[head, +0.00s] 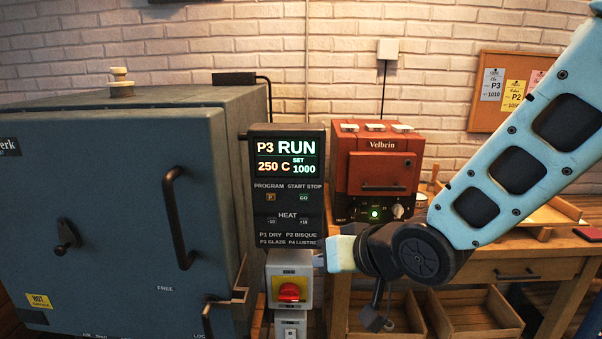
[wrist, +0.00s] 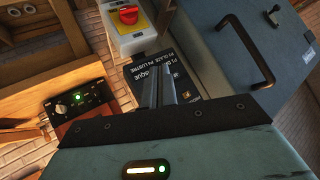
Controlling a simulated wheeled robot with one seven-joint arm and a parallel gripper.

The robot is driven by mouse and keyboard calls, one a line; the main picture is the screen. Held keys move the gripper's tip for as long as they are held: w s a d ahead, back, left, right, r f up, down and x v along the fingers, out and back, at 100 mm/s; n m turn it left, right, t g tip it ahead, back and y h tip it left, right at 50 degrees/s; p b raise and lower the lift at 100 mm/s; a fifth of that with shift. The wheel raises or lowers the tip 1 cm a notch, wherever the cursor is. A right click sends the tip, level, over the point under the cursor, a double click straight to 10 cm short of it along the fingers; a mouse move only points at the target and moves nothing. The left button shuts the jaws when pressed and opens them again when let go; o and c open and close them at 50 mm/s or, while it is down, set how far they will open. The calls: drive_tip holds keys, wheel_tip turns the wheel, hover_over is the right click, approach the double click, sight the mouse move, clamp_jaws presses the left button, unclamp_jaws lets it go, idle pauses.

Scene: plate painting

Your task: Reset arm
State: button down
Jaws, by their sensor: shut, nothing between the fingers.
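My pale blue arm (head: 485,190) reaches in from the right in the head view. My gripper (head: 319,258) is mostly hidden behind the wrist link; its tip shows at the lower right corner of the kiln's control panel (head: 260,200). In the wrist view my gripper (wrist: 160,82) has its two dark fingers together and empty, in front of the panel's printed lower part. I cannot tell whether they touch the panel. The panel display reads P3 RUN, 250 C, set 1000.
A large blue-grey kiln (head: 100,220) with a dark handle (head: 178,218) stands left. A small red kiln (head: 377,165) sits on the wooden bench (head: 500,272) behind my arm. A corkboard (head: 485,120) hangs behind.

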drive_tip(key=s+d+f+n+g+h, duration=0.1)
drive_tip(key=s+d+n+g+h, duration=0.1)
drive_tip(key=s, duration=0.9)
drive_tip(key=s+d+n+g+h, duration=0.2)
drive_tip(key=s+d+g+h, duration=0.2)
drive_tip(key=s+d+g, duration=0.2)
drive_tip(key=s+d, duration=0.2)
drive_tip(key=s, duration=0.2)
drive_tip(key=shift+s+f+n, duration=0.4)
